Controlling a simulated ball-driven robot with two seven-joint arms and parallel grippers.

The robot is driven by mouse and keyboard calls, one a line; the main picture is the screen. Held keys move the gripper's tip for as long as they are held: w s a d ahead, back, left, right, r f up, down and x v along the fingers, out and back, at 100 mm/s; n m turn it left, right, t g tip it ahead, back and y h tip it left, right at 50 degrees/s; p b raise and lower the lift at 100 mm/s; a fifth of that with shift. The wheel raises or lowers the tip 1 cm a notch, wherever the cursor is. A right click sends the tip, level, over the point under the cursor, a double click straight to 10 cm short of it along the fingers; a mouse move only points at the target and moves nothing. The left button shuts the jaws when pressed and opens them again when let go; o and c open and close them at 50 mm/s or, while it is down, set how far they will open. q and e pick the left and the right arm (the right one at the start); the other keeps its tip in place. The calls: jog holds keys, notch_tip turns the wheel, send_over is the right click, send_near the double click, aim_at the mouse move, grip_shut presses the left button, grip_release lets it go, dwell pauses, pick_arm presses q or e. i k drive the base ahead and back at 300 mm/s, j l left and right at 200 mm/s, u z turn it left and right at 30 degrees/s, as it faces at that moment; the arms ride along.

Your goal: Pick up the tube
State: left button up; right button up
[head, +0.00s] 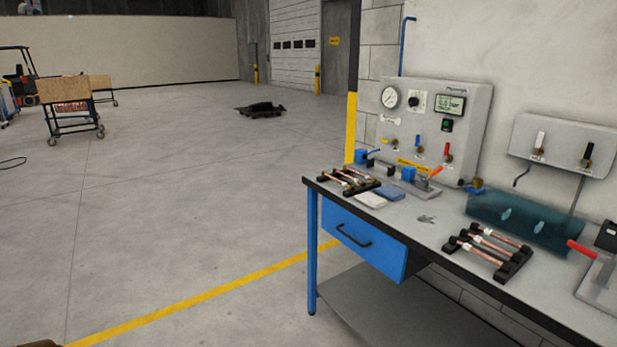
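Copper tubes lie in two black racks on the workbench (430,222) at the right. The nearer rack (514,266) holds several copper tubes (480,252) side by side, with pale bands near their ends. The farther rack (366,188) at the bench's left end holds several more tubes (350,178). I cannot tell which one is the task's tube. Neither of my grippers is in view.
A test panel (452,95) with gauge and valves stands behind the farther rack. A teal translucent guard (490,207) stands behind the nearer rack. A red-handled clamp (581,249) is at right. A blue drawer (362,243) hangs below the bench. Open floor lies left, with a cart (75,120) far off.

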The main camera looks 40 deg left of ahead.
aim_at(373, 180)
jog(key=i+j+u, duration=0.3)
jog(key=i+u, duration=0.15)
jog(key=i+j+u, duration=0.1)
jog(key=i+u, duration=0.4)
jog(key=i, duration=0.7)
